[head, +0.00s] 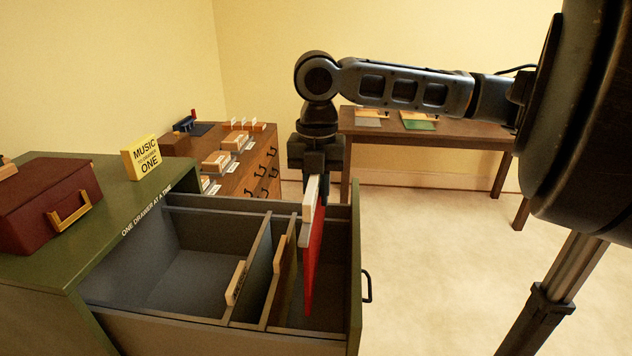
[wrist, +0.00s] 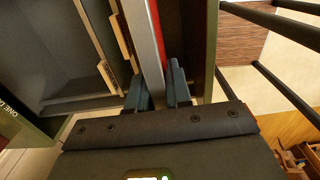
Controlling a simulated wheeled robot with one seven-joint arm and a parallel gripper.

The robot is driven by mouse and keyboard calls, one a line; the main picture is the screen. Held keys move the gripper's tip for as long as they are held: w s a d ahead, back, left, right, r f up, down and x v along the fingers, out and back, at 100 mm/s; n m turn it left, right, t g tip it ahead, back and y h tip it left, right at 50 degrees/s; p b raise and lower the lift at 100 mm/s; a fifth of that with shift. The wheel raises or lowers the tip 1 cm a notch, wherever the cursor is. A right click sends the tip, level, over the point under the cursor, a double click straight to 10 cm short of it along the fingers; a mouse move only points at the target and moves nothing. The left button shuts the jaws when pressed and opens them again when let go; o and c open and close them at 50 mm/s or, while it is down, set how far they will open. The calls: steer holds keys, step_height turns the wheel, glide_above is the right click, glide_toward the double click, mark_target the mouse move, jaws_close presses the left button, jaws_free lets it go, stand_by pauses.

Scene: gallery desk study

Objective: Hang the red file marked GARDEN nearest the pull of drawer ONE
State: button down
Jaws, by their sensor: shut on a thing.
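My gripper (head: 316,178) points down over the open drawer and is shut on the red file (head: 315,260). The file hangs upright, its lower part inside the drawer's front section, near the front panel (head: 356,260) with the black pull (head: 368,286). A pale tab (head: 309,200) tops the file; its word cannot be read. In the wrist view, the fingers (wrist: 158,92) grip the file's pale edge, with red (wrist: 155,22) showing beside it. Whether the file touches the drawer's floor is hidden. I cannot read a number on this drawer.
Inside the drawer are dividers with wooden tabs (head: 236,283) and an empty rear bay (head: 195,265). The green cabinet top (head: 105,180) holds a maroon box (head: 48,208) and a yellow sign (head: 141,157) reading MUSIC and ONE. A brown chest (head: 255,165) and table (head: 450,139) stand behind.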

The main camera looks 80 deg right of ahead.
steer(key=shift+f, duration=6.05)
step_height(320, 180, down, 9)
steer(key=b, duration=0.1)
steer(key=shift+b, duration=0.35)
steer(key=c, duration=1)
jaws_free()
steer(key=shift+o, duration=0.2)
steer(key=shift+r, duration=0.1)
step_height(320, 180, up, 7)
steer(key=shift+f, duration=0.15)
steer(key=shift+r, duration=0.5)
